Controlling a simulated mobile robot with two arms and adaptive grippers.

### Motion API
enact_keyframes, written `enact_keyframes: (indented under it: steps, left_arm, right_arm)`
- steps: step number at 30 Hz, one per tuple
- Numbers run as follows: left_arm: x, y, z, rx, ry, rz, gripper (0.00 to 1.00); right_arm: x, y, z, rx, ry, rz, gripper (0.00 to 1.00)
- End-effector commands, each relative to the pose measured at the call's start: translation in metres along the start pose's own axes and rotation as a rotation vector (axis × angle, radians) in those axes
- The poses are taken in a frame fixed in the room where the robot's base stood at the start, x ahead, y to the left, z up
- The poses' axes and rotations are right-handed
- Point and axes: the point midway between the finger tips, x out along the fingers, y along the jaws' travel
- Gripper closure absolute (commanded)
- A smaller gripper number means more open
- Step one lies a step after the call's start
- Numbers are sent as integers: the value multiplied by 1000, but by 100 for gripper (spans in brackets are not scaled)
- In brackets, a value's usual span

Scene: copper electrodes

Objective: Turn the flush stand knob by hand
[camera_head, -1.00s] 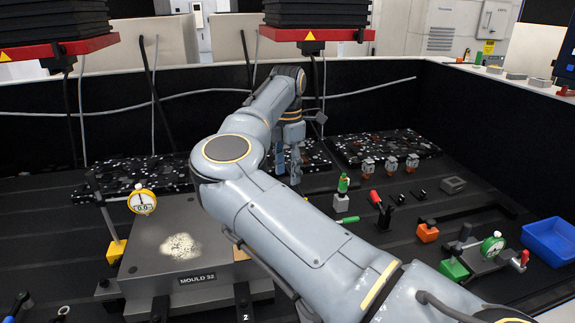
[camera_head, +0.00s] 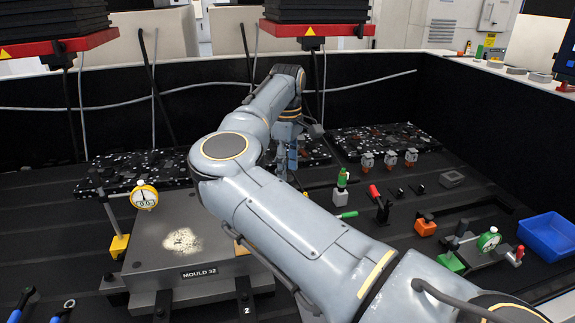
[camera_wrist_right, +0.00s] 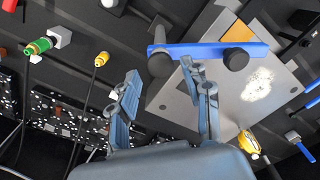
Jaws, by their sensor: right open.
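My right gripper (camera_head: 286,168) hangs fingers down beyond my forearm, behind the grey mould plate (camera_head: 215,205). Its tips are partly hidden there. In the right wrist view the right gripper (camera_wrist_right: 163,88) is open, with its two fingers apart and no object clearly held. A blue bar (camera_wrist_right: 205,50) with dark round knobs (camera_wrist_right: 237,58) lies close beyond the right-hand finger, partly over the plate. I cannot tell whether this is the flush stand, or whether the finger touches it. In the head view my forearm hides this spot. My left gripper is not in view.
A yellow dial gauge (camera_head: 145,198) stands at the plate's left. Dark speckled slabs (camera_head: 135,170) line the back.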

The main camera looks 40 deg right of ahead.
Motion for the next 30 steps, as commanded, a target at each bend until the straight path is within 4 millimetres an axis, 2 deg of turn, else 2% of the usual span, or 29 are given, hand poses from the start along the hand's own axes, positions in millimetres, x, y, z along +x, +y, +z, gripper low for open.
enact_keyframes:
  steps: [7, 16, 24, 25, 30]
  left_arm:
    - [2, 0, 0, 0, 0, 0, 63]
    - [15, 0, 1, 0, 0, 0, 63]
    - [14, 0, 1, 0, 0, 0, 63]
    - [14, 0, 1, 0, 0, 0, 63]
    - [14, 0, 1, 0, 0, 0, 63]
  right_arm:
    - [3, 0, 0, -2, 0, 0, 52]
    - [20, 0, 0, -3, 0, 0, 52]
    - [20, 0, 0, -3, 0, 0, 52]
    - [20, 0, 0, -3, 0, 0, 54]
    - [20, 0, 0, -4, 0, 0, 88]
